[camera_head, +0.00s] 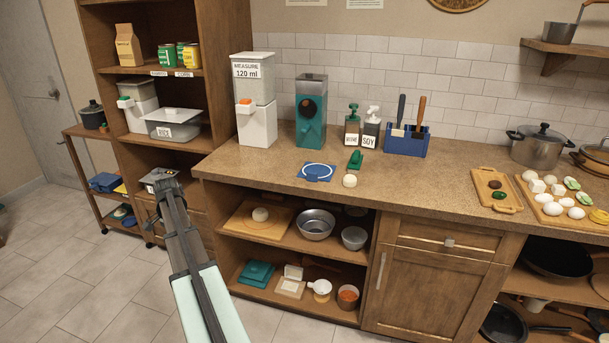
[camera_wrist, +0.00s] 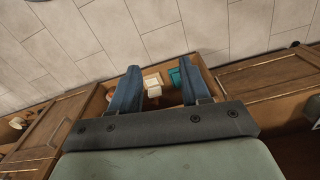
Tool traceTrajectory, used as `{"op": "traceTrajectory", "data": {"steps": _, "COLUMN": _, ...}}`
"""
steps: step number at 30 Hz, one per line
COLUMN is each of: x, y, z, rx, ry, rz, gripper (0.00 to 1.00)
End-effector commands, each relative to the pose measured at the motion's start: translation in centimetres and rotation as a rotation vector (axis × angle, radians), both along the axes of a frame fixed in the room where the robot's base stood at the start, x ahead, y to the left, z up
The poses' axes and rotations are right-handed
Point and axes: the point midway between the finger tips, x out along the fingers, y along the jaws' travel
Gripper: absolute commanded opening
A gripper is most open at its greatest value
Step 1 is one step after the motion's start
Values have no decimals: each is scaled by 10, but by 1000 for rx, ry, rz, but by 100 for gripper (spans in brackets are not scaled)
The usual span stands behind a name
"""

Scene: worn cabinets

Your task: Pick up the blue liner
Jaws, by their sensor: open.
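A flat blue liner (camera_head: 306,176) lies on the countertop near its front edge, left of a small pale round piece. My gripper (camera_head: 164,184) is left of the counter, in front of the tall shelf, well apart from the liner. In the wrist view my gripper (camera_wrist: 157,72) has its two blue-grey fingers spread with nothing held between them. The liner is not seen there.
White (camera_head: 257,120) and teal (camera_head: 310,108) dispensers stand behind the liner. Floor is clear at lower left.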

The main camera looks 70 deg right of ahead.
Motion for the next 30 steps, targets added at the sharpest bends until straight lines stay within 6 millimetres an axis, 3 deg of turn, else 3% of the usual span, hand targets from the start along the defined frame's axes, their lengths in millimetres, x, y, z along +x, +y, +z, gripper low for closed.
{"op": "traceTrajectory", "data": {"steps": 1, "x": -8, "y": -29, "z": 13, "rx": -1, "ry": -1, "rz": -73, "gripper": 47}}
{"op": "traceTrajectory", "data": {"steps": 6, "x": -49, "y": -105, "z": 54, "rx": -2, "ry": -2, "rz": -316, "gripper": 47}}
{"op": "traceTrajectory", "data": {"steps": 11, "x": -98, "y": -171, "z": 94, "rx": 0, "ry": -1, "rz": -545, "gripper": 47}}
{"op": "traceTrajectory", "data": {"steps": 18, "x": -189, "y": -260, "z": 159, "rx": 0, "ry": -2, "rz": -890, "gripper": 47}}
{"op": "traceTrajectory", "data": {"steps": 24, "x": -274, "y": -317, "z": 214, "rx": 2, "ry": -1, "rz": -1163, "gripper": 47}}
{"op": "traceTrajectory", "data": {"steps": 30, "x": -335, "y": -346, "z": 252, "rx": 2, "ry": -1, "rz": -1347, "gripper": 47}}
